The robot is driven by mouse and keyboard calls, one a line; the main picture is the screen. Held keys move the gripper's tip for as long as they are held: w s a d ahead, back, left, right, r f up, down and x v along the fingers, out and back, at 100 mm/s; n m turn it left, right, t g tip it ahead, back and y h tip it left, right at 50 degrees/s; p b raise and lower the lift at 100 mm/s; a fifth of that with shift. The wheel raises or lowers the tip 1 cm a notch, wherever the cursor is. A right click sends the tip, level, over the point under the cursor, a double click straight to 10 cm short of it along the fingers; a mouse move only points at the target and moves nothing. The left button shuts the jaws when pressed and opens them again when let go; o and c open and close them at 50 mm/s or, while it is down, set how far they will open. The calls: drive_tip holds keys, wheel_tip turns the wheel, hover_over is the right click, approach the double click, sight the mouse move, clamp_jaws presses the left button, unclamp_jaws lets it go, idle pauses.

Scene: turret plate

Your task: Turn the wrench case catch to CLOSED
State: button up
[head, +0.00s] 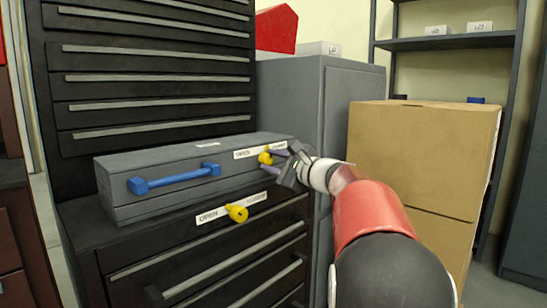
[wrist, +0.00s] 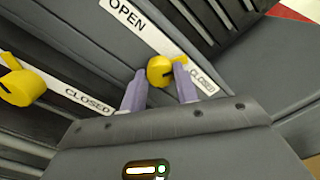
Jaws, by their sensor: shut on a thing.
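The wrench case is a long grey case (head: 120,185) with a blue handle (head: 175,179), lying on top of a black drawer cabinet. Its yellow catch (head: 265,157) sits on a white label at the right end of its front. My gripper (head: 272,163) is at this catch, its purple fingers on either side. In the wrist view the catch (wrist: 160,71) sits between the fingertips, with OPEN on the label to its upper left and CLOSED to its lower right. The fingers are shut on it.
A second yellow catch (head: 237,213) with its own OPEN and CLOSED label is on the cabinet front just below. Cardboard boxes (head: 420,150) stand on the right beside my arm. A grey cabinet (head: 330,105) stands behind, with a red object (head: 277,29) on top.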

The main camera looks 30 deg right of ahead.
drive_tip(key=shift+m+p, duration=0.8)
drive_tip(key=shift+m, duration=1)
drive_tip(key=shift+f, duration=0.1)
drive_tip(key=o, duration=1)
drive_tip(key=shift+s, duration=0.1)
drive_tip(key=v, duration=0.7)
drive_tip(key=shift+s+d, duration=0.15)
drive_tip(key=shift+s, duration=0.2)
